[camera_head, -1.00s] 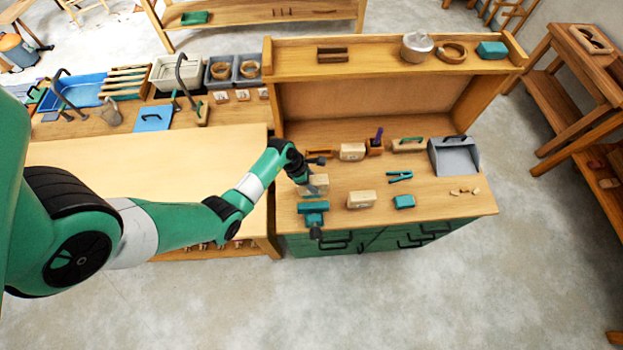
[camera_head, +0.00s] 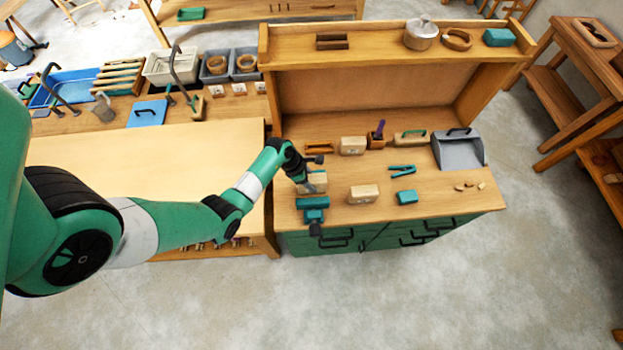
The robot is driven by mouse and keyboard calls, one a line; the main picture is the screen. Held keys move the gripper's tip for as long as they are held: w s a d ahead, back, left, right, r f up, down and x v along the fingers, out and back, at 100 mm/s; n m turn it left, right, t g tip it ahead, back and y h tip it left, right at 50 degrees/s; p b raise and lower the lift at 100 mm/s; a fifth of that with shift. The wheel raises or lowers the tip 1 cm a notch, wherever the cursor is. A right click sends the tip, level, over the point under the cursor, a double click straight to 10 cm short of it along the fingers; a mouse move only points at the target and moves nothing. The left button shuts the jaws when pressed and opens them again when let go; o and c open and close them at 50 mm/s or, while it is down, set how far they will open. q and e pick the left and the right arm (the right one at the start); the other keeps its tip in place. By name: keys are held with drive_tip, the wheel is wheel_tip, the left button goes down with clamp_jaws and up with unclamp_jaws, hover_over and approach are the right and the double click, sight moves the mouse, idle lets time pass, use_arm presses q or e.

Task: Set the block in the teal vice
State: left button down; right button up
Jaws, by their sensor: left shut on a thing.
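The teal vice (camera_head: 313,203) is at the front left corner of the workbench, with a dark handle hanging past the front edge. My left gripper (camera_head: 311,176) is just behind the vice and shut on a pale wooden block (camera_head: 319,183). The block is right at the back of the vice's jaws in the picture. I cannot tell whether it sits between them or touches them. The gripper hides part of the block. My right gripper is not in view.
Another pale block (camera_head: 363,194) and a teal block (camera_head: 407,197) lie to the right of the vice. Behind them are a teal clamp-like tool (camera_head: 402,170), a further pale block (camera_head: 352,145) and a grey dustpan (camera_head: 458,150). The front right of the bench is mostly clear.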

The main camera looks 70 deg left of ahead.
use_arm(q)
drive_tip(key=shift+c, duration=1.4)
unclamp_jaws()
drive_tip(key=shift+f, duration=0.1)
drive_tip(key=p+v, duration=0.2)
drive_tip(key=v, duration=0.4)
drive_tip(key=p+v, duration=0.1)
drive_tip(key=v, duration=0.5)
drive_tip(key=shift+w+p, duration=0.2)
drive_tip(key=shift+p, duration=0.2)
drive_tip(key=shift+s+r, duration=0.25)
drive_tip(key=shift+r, duration=0.35)
